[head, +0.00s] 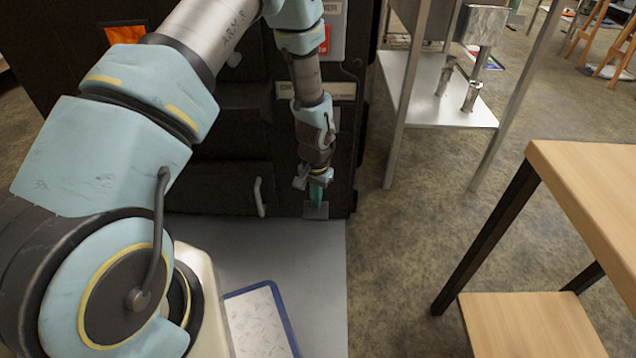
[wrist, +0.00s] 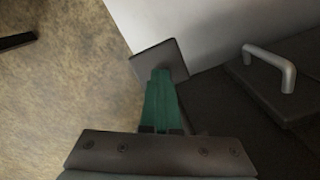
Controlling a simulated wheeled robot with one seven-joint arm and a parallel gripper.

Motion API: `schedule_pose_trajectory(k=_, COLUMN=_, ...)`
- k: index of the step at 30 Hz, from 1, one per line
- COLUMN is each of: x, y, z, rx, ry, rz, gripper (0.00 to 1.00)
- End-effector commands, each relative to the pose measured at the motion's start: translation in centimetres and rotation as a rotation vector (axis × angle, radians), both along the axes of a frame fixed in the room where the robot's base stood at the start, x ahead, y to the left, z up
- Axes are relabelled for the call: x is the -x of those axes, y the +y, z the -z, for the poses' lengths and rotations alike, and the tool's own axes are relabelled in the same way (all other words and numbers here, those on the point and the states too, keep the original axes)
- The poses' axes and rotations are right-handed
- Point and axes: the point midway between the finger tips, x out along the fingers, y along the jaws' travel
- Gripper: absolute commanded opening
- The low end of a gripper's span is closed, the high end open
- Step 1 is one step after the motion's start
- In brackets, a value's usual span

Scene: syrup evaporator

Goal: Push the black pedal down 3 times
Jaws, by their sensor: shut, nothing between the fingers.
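The pedal is a small dark square plate (wrist: 146,58) at the foot of the black evaporator front. In the head view the pedal (head: 322,213) looks grey and sits low near the right corner of that front. My gripper (head: 317,201) points down at it, its green fingers shut and empty. The fingers hide part of the plate.
The black evaporator body (head: 220,190) stands behind, with a metal door handle (head: 259,197) left of my gripper; the handle also shows in the wrist view (wrist: 285,72). A blue-rimmed tray (head: 262,322) lies in front. A steel stand (head: 440,95) and a wooden table (head: 600,175) are at the right, with clear floor between.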

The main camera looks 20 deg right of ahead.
Motion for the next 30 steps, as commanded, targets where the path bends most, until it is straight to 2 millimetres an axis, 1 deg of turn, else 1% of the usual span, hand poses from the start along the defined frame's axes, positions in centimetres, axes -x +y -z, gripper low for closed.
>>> schedule_pose_trajectory(k=1, x=0.0, y=0.0, z=-0.9, rx=0.001, ry=-0.001, rz=0.0, gripper=0.0)
schedule_pose_trajectory(k=15, x=0.8, y=0.4, z=-5.1, rx=-0.003, ry=0.003, rz=0.001, gripper=0.0)
schedule_pose_trajectory(k=30, x=0.9, y=0.4, z=-5.1, rx=-0.003, ry=0.003, rz=0.001, gripper=0.0)
